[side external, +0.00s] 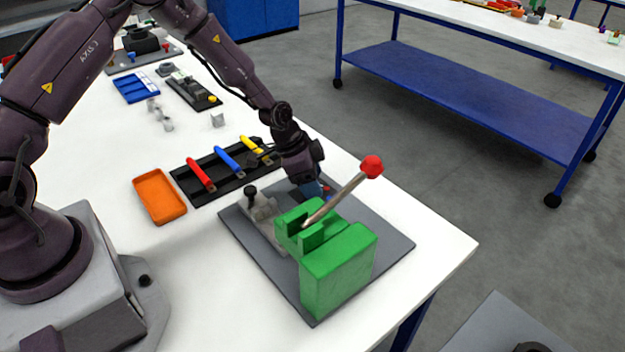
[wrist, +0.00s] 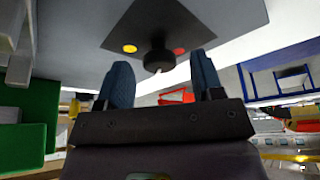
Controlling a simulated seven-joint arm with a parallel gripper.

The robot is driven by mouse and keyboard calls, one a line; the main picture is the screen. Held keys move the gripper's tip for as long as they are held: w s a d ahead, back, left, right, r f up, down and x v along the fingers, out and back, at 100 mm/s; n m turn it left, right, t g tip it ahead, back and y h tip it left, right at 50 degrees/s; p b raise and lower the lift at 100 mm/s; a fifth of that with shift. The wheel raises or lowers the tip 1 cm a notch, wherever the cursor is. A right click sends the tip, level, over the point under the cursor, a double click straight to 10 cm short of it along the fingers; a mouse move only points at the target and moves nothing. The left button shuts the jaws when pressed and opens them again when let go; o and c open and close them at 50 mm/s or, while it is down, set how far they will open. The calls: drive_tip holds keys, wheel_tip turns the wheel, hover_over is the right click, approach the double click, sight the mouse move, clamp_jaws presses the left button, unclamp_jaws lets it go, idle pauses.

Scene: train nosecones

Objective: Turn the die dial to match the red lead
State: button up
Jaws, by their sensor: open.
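In the wrist view, a dark round knob (wrist: 157,45), which looks like the die dial, stands out from a dark grey panel. A yellow spot (wrist: 130,48) and a red spot (wrist: 179,51) flank it. A small pale mark shows at the knob's lower edge; I cannot tell which way the dial points. My gripper (wrist: 160,65) is open, its two blue fingers on either side of the knob with gaps visible. In the side view my gripper (side external: 312,190) is low behind the green press (side external: 340,268), which hides the dial. I cannot identify the red lead for certain.
The press has a lever with a red ball (side external: 371,167) rising close to my gripper's right. A grey fixture with a black knob (side external: 250,191) shares the grey baseplate (side external: 385,240). A black tool rack (side external: 205,193) and an orange tray (side external: 159,196) lie to the left.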

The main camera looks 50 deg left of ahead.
drive_tip(key=shift+f, duration=0.3)
drive_tip(key=c, duration=0.9)
drive_tip(key=n, duration=0.2)
drive_tip(key=n+y, duration=0.1)
drive_tip(key=n+t+y, duration=0.1)
drive_tip(key=n, duration=0.1)
drive_tip(key=shift+d+r+n, duration=0.1)
drive_tip(key=shift+d+n, duration=0.2)
drive_tip(key=n+y, duration=0.1)
drive_tip(key=n, duration=0.2)
drive_tip(key=n+y, duration=0.1)
drive_tip(key=n, duration=0.2)
drive_tip(key=shift+d+y, duration=0.1)
drive_tip(key=shift+y, duration=0.2)
drive_tip(key=shift+n, duration=0.3)
